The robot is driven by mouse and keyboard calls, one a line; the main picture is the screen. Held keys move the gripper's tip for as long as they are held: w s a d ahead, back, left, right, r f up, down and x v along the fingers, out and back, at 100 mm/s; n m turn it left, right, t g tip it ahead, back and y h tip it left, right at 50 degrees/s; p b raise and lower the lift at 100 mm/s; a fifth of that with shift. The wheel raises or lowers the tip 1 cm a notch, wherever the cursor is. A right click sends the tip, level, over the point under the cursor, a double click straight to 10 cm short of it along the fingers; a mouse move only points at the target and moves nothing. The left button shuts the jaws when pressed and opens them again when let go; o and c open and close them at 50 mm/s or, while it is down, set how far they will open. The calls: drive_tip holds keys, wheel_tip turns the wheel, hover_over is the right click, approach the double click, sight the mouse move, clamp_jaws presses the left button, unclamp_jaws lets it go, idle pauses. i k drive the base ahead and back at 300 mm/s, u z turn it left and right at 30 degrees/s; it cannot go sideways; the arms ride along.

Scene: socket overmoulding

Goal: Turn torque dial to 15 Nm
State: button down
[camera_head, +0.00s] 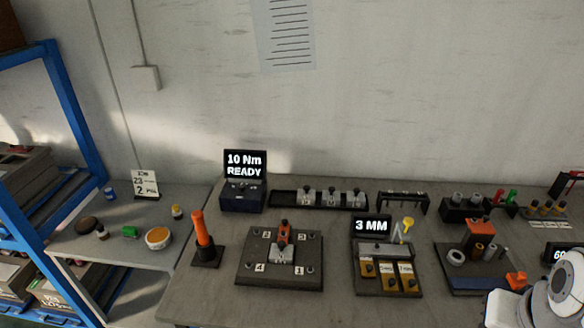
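A dark torque unit (241,197) stands at the back left of the workbench, against the wall. Its raised screen (245,165) reads "10 Nm READY". Small knobs or fittings show on the front of the unit, but they are too small to tell which one is the dial or where it points. My white arm shows at the lower right corner, well apart from the torque unit. My gripper is not in view.
An orange-handled tool (202,231) stands upright in front of the unit, slightly left. A plate with numbered corners (249,273) lies to its right. A black rack (285,198) stands right of the unit. A "3 MM" display (371,226) and trays fill the middle.

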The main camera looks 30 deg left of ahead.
sight(242, 186)
drive_tip(key=u, duration=1.45)
drive_tip(key=k, duration=0.6)
drive_tip(key=u, duration=0.7)
drive_tip(key=i, duration=1.3)
drive_tip(key=z, duration=0.25)
